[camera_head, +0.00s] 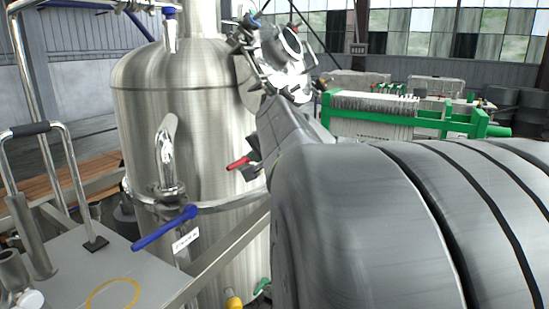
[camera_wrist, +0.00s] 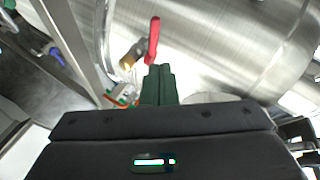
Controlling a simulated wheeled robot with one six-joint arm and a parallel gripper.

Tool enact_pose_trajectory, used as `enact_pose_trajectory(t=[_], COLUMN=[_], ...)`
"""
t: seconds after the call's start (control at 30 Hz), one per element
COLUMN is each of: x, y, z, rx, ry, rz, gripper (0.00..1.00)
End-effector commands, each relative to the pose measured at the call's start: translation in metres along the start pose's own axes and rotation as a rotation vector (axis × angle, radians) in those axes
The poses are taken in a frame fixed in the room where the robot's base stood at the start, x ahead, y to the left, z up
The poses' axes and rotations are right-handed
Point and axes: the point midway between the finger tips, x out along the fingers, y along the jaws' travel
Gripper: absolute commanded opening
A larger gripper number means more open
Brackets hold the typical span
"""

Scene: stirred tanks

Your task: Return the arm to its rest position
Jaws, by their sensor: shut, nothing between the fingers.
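My gripper (camera_wrist: 158,72) shows in the wrist view, with its two dark green fingers together and nothing between them. The fingers point at the steel wall of a stirred tank (camera_wrist: 215,40). A red valve handle (camera_wrist: 153,38) is just beyond the fingertips; I cannot tell whether they touch. In the head view my grey arm fills the lower right and reaches forward beside the tank (camera_head: 180,100). The red handle (camera_head: 238,162) sticks out left of my arm there. My gripper is hidden in the head view.
A blue-handled valve (camera_head: 165,228) is on the tank's lower front. A grey platform (camera_head: 70,265) with a metal handrail (camera_head: 75,170) stands at the left. Clamped metal fittings (camera_head: 280,60) crowd the tank's upper right. A green-framed filter press (camera_head: 400,115) is farther back.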

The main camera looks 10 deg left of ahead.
Motion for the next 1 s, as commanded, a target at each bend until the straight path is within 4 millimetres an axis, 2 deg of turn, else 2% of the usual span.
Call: enact_pose_trajectory(t=[0.03,0.2,0.4,0.8,1.0], x=[-0.01,-0.033,-0.046,-0.048,-0.038], y=[-0.002,-0.006,-0.008,-0.008,-0.007], z=[0.003,0.01,0.015,0.015,0.012], rx=[-0.003,-0.003,-0.001,-0.001,0.001], ry=[0.003,0.003,0.001,0.001,0.001], rz=[-0.003,-0.002,0.0,0.001,0.0], gripper=[0.0,0.0,0.0,0.0,0.0])
